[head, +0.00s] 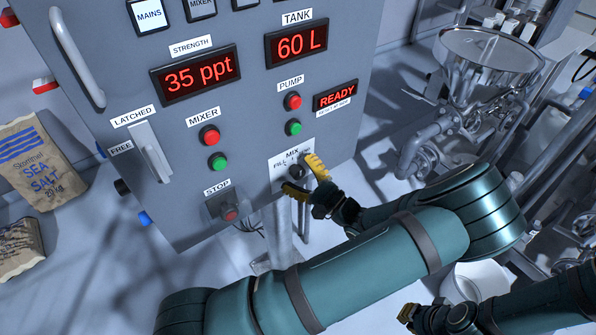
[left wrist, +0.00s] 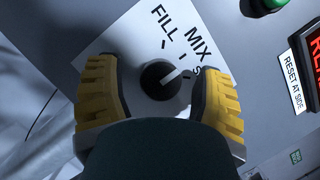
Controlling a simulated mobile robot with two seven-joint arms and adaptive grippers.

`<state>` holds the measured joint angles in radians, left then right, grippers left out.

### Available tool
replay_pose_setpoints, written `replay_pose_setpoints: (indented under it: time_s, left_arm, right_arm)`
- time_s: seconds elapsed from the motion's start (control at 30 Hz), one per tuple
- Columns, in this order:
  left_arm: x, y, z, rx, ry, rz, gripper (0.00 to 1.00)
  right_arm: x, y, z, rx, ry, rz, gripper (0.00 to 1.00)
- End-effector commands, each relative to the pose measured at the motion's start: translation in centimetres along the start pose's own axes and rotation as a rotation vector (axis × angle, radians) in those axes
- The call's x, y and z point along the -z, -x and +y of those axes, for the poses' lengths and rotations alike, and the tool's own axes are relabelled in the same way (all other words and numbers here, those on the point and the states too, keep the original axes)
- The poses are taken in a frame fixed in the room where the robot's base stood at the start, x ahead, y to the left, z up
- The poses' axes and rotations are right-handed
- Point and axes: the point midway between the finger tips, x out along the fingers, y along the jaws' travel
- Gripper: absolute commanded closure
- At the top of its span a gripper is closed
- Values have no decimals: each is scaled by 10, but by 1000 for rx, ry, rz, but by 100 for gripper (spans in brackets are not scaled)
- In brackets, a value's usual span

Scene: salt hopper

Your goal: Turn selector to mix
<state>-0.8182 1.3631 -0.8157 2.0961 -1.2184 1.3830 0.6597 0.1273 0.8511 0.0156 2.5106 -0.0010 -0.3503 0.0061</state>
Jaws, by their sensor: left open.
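The selector is a black knob (left wrist: 160,80) on a white plate of the grey panel; it also shows in the head view (head: 297,171). The plate reads FILL, MIX and a third label starting with S, mostly hidden by a finger. The knob's white pointer line aims up and right in the left wrist view, seemingly between the MIX tick and the third tick. My left gripper (head: 305,181) is open, its yellow fingers on either side of the knob with visible gaps in the left wrist view. My right gripper (head: 407,314) is at the bottom right, away from the panel, its fingers partly cut off.
Green and red pump buttons (head: 293,128) and a READY display (head: 335,95) sit above the selector. A STOP button (head: 229,213) is to its left. A steel hopper (head: 490,60) with pipes stands to the right. Salt bags (head: 40,170) lie at the far left.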

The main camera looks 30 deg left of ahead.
Motion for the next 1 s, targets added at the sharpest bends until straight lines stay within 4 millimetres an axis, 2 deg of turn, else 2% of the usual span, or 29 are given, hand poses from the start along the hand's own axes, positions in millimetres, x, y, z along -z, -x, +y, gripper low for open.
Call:
replay_pose_setpoints:
  time_s: [0.17, 0.4, 0.6, 0.8, 1.0]
  left_arm:
    - [1, 21, -1, 2, 2, 4, 33]
    - [1, 70, -1, 2, 3, 4, 33]
    - [1, 103, 0, 2, 2, 2, 33]
    - [0, 117, 0, 1, 0, 0, 33]
    - [0, 118, 0, 0, 0, -1, 33]
  right_arm:
    - [0, 0, 0, 0, 0, 0, 100]
    - [0, 0, 0, 0, 0, 0, 100]
    - [0, 0, 0, 0, 0, 0, 100]
    - [0, 0, 0, 0, 0, 0, 100]
    - [0, 0, 0, 0, 0, 0, 100]
